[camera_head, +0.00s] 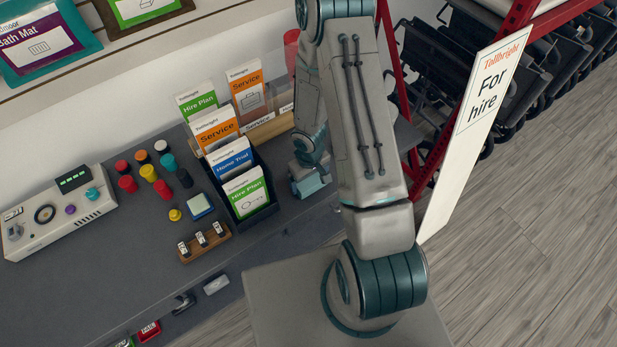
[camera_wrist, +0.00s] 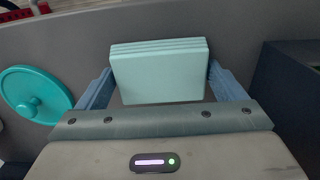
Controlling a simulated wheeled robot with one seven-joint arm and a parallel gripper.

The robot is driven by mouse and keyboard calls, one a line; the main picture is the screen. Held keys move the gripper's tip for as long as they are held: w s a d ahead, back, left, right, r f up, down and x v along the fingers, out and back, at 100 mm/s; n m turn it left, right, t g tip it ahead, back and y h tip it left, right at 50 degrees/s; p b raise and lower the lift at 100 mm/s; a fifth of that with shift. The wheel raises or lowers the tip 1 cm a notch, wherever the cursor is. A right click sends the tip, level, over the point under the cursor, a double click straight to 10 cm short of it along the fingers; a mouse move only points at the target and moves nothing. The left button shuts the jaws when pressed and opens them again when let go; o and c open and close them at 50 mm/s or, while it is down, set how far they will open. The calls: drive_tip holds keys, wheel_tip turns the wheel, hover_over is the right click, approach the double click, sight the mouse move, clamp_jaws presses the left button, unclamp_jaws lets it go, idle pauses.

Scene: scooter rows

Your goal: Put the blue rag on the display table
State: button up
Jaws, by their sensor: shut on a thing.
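The blue rag (camera_wrist: 160,75) is a folded, layered pale blue-green pad in the wrist view. My gripper (camera_wrist: 158,92) is shut on it, with one blue finger at each side. In the head view my gripper (camera_head: 311,184) is low beside the leaflet holder, partly hidden by my arm. I cannot clearly tell the rag from the fingers there. The display table (camera_head: 110,245) is a dark grey counter along the wall. I cannot tell whether the rag touches it.
A dark leaflet holder (camera_head: 252,213) stands left of my gripper. Left of it are a key rack (camera_head: 205,243), several coloured knobs and a control box (camera_head: 58,212). A "For hire" sign (camera_head: 470,135) and a red frame stand at right. A teal disc (camera_wrist: 36,95) shows in the wrist view.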

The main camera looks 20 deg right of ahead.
drive_tip(key=shift+f, duration=0.2)
drive_tip(key=o, duration=0.6)
drive_tip(key=shift+r, duration=0.15)
drive_tip(key=shift+r, duration=0.1)
wheel_tip(320, 180, up, 12)
drive_tip(key=p, duration=0.1)
wheel_tip(320, 180, up, 16)
drive_tip(key=m+t+h, duration=0.2)
hover_over(309, 179)
drive_tip(key=s+d, duration=0.3)
drive_tip(key=s+a+r, duration=0.1)
drive_tip(key=s+r, duration=0.2)
drive_tip(key=r, duration=0.1)
drive_tip(key=s+a+r+m+t+y, duration=0.1)
drive_tip(key=s+r, duration=0.3)
drive_tip(key=s+a+r+y, duration=0.1)
drive_tip(key=s+r, duration=0.3)
drive_tip(key=shift+a+m+t, duration=0.1)
drive_tip(key=shift+m+t, duration=0.2)
drive_tip(key=shift+t, duration=0.1)
